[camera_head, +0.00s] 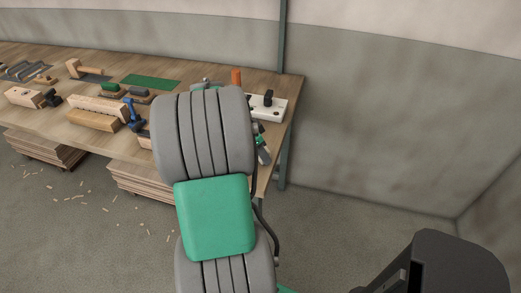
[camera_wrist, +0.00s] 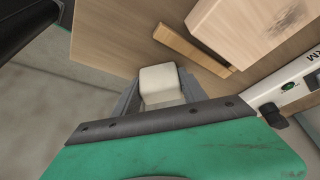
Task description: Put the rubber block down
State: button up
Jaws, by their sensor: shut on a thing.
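The rubber block, a pale cream block with rounded edges (camera_wrist: 160,84), shows in the wrist view between the fingers of my gripper (camera_wrist: 158,98). My gripper is shut on it. The block's lower part is hidden by the gripper body. Behind it in the wrist view lies the wooden bench top (camera_wrist: 120,38), with the bench edge close by; I cannot tell how far the block is above it. In the head view my arm covers the gripper and the block. The bench (camera_head: 283,87) also shows there.
A wooden block (camera_wrist: 255,25) and a wood strip (camera_wrist: 188,47) lie near the gripper. In the head view, a white plate with a black knob (camera_head: 267,107), an orange cylinder (camera_head: 236,77), a blue clamp (camera_head: 132,115) and a green mat (camera_head: 152,81) crowd the bench.

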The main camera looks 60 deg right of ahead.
jog(key=shift+f, duration=0.15)
jog(key=o, duration=1.5)
jog(key=shift+o, duration=0.2)
